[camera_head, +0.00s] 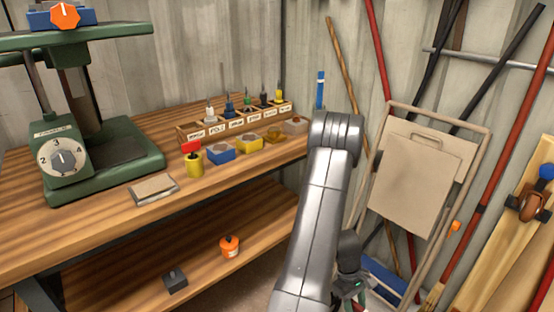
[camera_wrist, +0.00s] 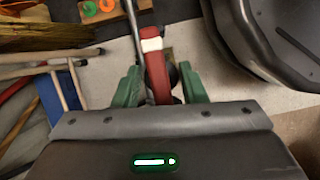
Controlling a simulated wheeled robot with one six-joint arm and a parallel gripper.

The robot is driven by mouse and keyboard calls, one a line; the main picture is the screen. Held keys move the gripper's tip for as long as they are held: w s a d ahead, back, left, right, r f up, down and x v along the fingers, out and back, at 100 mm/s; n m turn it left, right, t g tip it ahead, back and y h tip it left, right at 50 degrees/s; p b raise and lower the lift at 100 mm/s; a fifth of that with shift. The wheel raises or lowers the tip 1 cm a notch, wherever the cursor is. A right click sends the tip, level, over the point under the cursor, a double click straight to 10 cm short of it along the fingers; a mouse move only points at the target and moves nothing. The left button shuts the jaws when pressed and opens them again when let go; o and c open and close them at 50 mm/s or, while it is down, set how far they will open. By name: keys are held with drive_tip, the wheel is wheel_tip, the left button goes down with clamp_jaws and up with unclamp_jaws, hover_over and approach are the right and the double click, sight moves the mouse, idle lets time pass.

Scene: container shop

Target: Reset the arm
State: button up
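My gripper (camera_head: 352,290) hangs low at the lower middle of the head view, beside the bench's right end, partly hidden by my arm. In the wrist view its two green fingers (camera_wrist: 160,88) stand apart. A red shaft with a white band (camera_wrist: 154,65) shows between them. It appears to lie beyond the fingers, with a gap on the right side; whether it touches the left finger is unclear. My arm reaches up from the bottom of the head view, bends at a raised grey joint, and the wrist drops down behind it.
The wooden bench (camera_head: 110,225) holds a green press (camera_head: 95,150), a labelled rack (camera_head: 232,122) and several small coloured blocks. Its lower shelf holds an orange pot (camera_head: 229,246) and a dark block (camera_head: 175,279). A folding frame (camera_head: 408,180) and leaning poles crowd the right wall.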

drive_tip(key=m+y, duration=0.1)
drive_tip(key=m, duration=0.1)
drive_tip(key=m+g+p, duration=0.1)
drive_tip(key=m, duration=0.2)
drive_tip(key=shift+y+p, duration=0.3)
drive_tip(key=shift+y, duration=0.1)
drive_tip(key=shift+r, duration=0.1)
